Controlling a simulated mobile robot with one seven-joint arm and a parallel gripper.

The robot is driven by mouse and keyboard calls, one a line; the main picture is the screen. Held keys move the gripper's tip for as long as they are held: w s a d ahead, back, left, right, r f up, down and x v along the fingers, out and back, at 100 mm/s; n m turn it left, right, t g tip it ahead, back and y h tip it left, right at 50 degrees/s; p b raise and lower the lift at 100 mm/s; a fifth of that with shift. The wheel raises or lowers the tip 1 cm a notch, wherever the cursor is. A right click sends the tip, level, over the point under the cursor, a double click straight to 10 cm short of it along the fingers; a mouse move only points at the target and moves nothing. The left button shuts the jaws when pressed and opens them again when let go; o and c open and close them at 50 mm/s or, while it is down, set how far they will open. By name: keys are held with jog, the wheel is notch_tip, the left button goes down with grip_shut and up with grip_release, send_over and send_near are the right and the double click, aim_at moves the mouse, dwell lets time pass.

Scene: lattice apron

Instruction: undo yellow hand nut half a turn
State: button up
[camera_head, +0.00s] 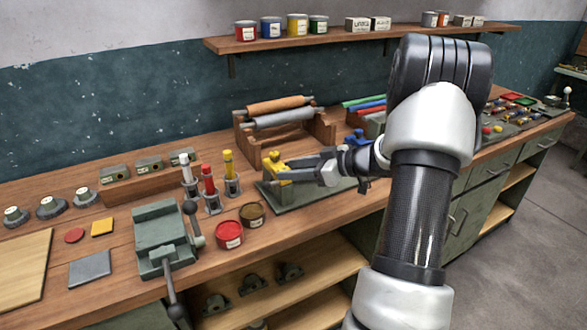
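A yellow fixture with a yellow knob-like top (274,159), apparently the hand nut, stands on a flat green-grey base plate (292,199) on the workbench. My gripper (284,172) reaches in from the right, its fingers pointing left at the yellow fixture. The fingertips overlap the yellow part in this view. I cannot tell whether they touch or grip it, and the fingers hide some of the yellow body. A blue part (356,137) shows behind my wrist, partly hidden by it.
Left of the plate stand upright holders with a yellow-topped tool (230,165) and a red one (208,180). Open red (229,234) and brown (253,214) cans stand in front. A vise (160,235) is further left. A wooden roller rack (285,125) stands close behind.

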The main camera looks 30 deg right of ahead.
jog(key=p+v, duration=0.1)
jog(key=v, duration=1.6)
jog(key=shift+r, duration=0.15)
